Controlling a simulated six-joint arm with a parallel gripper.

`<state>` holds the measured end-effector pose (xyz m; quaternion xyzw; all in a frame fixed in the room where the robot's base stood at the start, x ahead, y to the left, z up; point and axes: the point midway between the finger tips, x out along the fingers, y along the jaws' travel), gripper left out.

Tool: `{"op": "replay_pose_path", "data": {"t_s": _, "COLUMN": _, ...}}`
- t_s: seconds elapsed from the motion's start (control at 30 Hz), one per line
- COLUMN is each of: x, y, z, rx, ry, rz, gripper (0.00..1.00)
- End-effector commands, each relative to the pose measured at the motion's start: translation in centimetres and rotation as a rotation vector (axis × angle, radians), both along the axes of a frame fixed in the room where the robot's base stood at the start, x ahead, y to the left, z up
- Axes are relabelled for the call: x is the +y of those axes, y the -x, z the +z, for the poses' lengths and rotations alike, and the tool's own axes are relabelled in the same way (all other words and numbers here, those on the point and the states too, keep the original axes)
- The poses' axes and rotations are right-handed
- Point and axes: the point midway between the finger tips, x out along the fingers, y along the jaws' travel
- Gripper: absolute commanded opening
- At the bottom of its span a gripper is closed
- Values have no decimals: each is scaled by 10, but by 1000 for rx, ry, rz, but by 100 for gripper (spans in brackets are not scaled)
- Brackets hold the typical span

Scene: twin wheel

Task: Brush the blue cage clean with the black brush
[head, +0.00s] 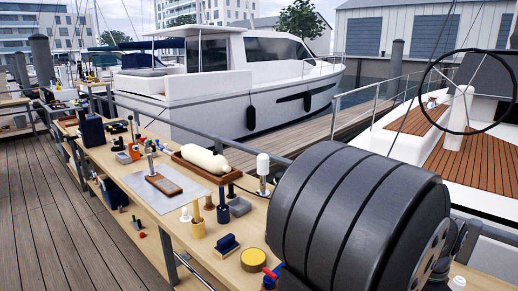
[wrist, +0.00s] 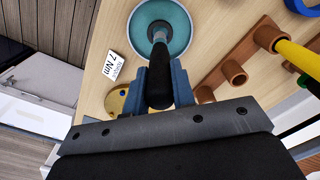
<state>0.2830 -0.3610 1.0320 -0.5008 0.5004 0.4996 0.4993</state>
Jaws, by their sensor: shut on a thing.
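In the wrist view my gripper (wrist: 160,84) is shut on a black handle (wrist: 158,90), taken to be the black brush, between its blue-grey fingers. Bristles cannot be made out, nor whether the shaft touches the teal surface. A blue ring-shaped thing (wrist: 302,7) is cut off at the top right corner, apart from my gripper. I cannot tell whether it is the blue cage. My fingers do not show in the head view.
A brown peg rack (wrist: 236,72) with a yellow-handled tool (wrist: 299,56) lies to the right. A white "7 Nm" card (wrist: 114,65) and a partly hidden yellow round thing (wrist: 115,99) lie left.

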Motion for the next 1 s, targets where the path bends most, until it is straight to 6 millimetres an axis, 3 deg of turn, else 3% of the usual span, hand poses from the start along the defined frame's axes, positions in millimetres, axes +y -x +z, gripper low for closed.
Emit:
{"op": "replay_pose_path", "data": {"t_s": 0.57, "x": 0, "y": 0, "z": -2, "rx": 0, "ry": 0, "rz": 0, "gripper": 0}}
{"op": "replay_pose_path", "data": {"t_s": 1.0, "x": 0, "y": 0, "z": -27, "rx": 1, "ry": -1, "rz": 0, "gripper": 0}}
